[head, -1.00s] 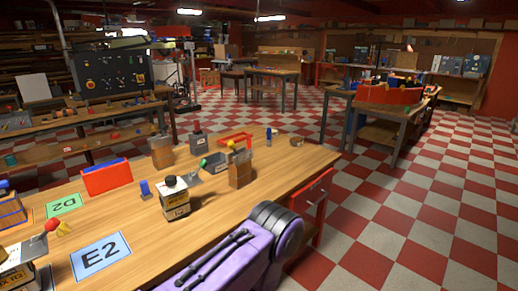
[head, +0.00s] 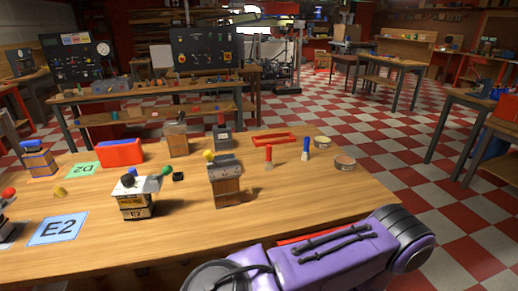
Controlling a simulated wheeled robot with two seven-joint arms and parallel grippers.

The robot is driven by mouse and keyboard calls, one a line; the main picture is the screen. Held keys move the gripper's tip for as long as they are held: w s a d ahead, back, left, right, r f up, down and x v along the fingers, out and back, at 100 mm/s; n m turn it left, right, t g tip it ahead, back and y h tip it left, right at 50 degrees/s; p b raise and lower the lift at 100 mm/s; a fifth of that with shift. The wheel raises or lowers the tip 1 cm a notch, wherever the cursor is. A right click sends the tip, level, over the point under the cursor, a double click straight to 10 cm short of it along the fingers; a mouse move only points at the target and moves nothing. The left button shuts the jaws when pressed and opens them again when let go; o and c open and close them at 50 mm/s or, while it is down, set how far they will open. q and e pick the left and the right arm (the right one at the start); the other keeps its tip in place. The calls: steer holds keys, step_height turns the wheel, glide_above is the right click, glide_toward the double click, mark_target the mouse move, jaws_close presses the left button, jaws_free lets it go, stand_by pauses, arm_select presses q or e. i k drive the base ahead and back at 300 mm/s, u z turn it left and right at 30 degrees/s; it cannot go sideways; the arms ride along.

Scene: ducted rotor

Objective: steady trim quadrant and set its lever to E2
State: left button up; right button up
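Several small lever boxes stand on the wooden workbench (head: 290,205); none is clearly readable as the trim quadrant. A cream box with a black knob (head: 137,207) has a small label that seems to read E2. A grey plate and green knob (head: 167,170) show behind it. A wood-sided box with a grey top and yellow knob (head: 227,187) stands to its right. A red-knobbed device (head: 8,193) is cut off at the left edge. A blue E2 card (head: 57,228) lies flat near the front left. My purple arm crosses the bottom right; neither gripper shows.
A green D2 card (head: 84,170), a red bin (head: 121,152) and a wooden box (head: 176,138) are farther back. A red tray (head: 260,140), red peg (head: 268,157), blue peg (head: 306,150) and round tins (head: 344,162) stand right. The bench's front right is clear.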

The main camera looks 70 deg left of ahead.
mark_target(208, 155)
steer(key=i, duration=0.45)
steer(key=u, duration=2.9)
